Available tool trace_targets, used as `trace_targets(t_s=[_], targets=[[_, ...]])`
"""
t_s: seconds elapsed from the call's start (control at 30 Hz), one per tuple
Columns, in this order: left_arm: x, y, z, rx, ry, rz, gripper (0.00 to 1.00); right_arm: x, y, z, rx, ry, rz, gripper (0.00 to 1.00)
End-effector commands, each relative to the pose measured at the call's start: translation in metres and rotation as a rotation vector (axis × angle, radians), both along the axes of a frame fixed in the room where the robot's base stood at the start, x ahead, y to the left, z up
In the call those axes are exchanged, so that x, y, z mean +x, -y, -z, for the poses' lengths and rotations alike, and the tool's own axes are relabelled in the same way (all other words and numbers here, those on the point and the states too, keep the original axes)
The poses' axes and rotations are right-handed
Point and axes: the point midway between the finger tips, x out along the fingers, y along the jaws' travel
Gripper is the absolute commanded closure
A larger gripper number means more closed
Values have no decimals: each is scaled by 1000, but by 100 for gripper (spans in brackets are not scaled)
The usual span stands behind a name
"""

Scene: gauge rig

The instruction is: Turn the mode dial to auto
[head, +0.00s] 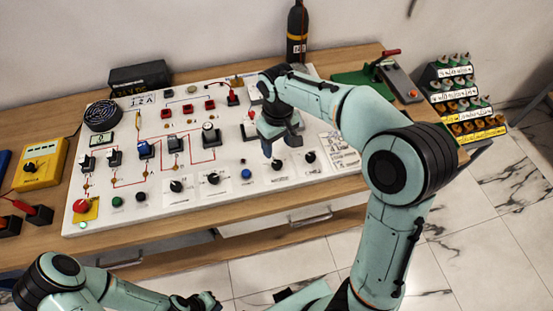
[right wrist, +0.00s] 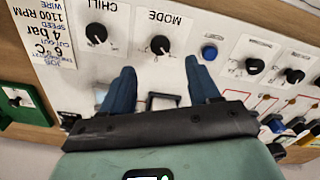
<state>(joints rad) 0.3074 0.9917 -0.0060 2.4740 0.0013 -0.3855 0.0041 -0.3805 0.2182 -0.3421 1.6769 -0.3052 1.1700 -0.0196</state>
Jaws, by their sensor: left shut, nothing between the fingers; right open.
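The mode dial (right wrist: 157,46) is a black round knob on a white label plate marked MODE, upside down in the right wrist view. In the head view the mode dial (head: 277,164) sits near the panel's front edge. My right gripper (right wrist: 158,65) is open, its two blue fingers spread either side of the dial's line, with the knob just past the tips and nothing held. In the head view my right gripper (head: 275,149) hangs over the panel just behind the dial. My left gripper (head: 213,300) is shut and empty at the bottom, in front of the bench.
The chill dial (right wrist: 97,33) and a blue button (right wrist: 209,52) flank the mode dial. The white panel (head: 150,211) holds several other knobs, switches and a red stop button (head: 81,205). A yellow meter (head: 41,164) stands left; a green-based clamp device (head: 396,78) is at the right.

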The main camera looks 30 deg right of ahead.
Motion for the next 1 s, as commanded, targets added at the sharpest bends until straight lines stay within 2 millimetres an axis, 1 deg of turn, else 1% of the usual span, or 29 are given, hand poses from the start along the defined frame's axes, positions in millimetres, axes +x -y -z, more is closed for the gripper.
trace_targets(t_s=[0.03, 0.2, 0.3, 0.4, 0.57, 0.83, 0.87, 0.9, 0.97, 1.0], targets=[[-3, 0, 4, 0, -3, 0, 100, -2, 0, 15, -1, -7, 0, 39], [-6, 0, 8, 0, -7, 0, 100, -1, 0, 50, -1, -5, 0, 39], [-7, 0, 10, 1, -8, 0, 100, -1, 0, 66, -1, -5, -2, 39], [-8, 0, 11, 0, -9, 0, 100, 0, 0, 77, -1, -2, -2, 39], [-9, 0, 12, 0, -9, 0, 100, 0, 0, 87, 0, -1, -1, 39], [-9, 0, 12, 0, -9, 0, 100, 1, 0, 88, 0, 1, -1, 39], [-9, 0, 12, 0, -9, 0, 100, 1, 0, 88, 0, 1, -1, 42], [-9, 0, 12, 0, -9, 0, 100, 1, 0, 88, 0, 1, -1, 55], [-9, 0, 12, 0, -9, 0, 100, 1, 0, 88, 0, 1, -1, 75], [-9, 0, 12, 0, -9, 0, 100, 1, 0, 87, 0, 1, -1, 88]])
